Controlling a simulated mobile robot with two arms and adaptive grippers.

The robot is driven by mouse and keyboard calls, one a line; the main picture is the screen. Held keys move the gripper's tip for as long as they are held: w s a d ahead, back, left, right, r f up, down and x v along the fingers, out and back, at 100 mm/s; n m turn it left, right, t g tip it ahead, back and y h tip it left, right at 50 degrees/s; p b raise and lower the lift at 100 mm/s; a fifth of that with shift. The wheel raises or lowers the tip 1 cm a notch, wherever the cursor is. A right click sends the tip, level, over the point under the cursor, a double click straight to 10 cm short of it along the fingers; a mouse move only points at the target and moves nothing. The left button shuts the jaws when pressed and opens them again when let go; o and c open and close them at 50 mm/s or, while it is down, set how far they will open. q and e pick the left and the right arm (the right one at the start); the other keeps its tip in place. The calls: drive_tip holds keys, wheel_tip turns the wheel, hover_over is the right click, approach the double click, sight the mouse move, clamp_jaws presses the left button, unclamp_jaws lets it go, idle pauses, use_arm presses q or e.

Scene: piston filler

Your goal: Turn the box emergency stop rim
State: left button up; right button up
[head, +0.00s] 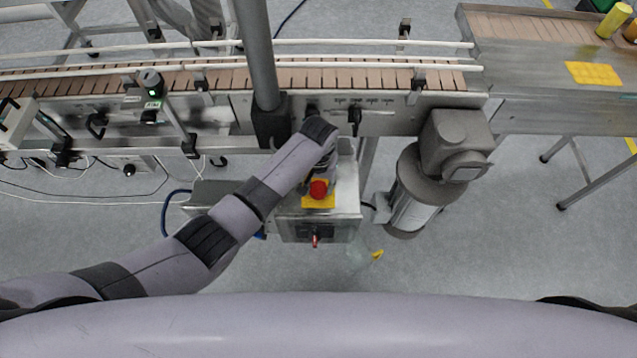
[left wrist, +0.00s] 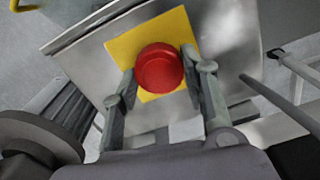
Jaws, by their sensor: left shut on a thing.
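The box emergency stop is a red round button (head: 318,188) on a yellow plate (head: 318,203), on top of a grey metal box (head: 346,206) in the middle of the head view. The red button also shows in the left wrist view (left wrist: 159,68), on its yellow plate (left wrist: 183,27). My left gripper (left wrist: 160,77) has one finger on each side of the button and is shut on its rim. In the head view my left wrist hides part of the box's top behind the button. My right gripper is not in view.
A conveyor (head: 330,77) with rails runs along behind the box. A grey motor (head: 420,185) stands to the right of the box. A red-handled switch (head: 315,240) sticks out of the box's front. The floor in front is mostly clear.

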use_arm(q)
drive_tip(key=c, duration=0.4)
drive_tip(key=shift+r+m+p, duration=0.15)
drive_tip(key=shift+m+p, duration=0.85)
drive_tip(key=shift+m, duration=0.2)
drive_tip(key=m+p, duration=0.1)
drive_tip(key=m, duration=0.2)
drive_tip(key=shift+s+d+m+p, duration=0.1)
drive_tip(key=shift+m+p, duration=0.5)
drive_tip(key=shift+m, duration=0.7)
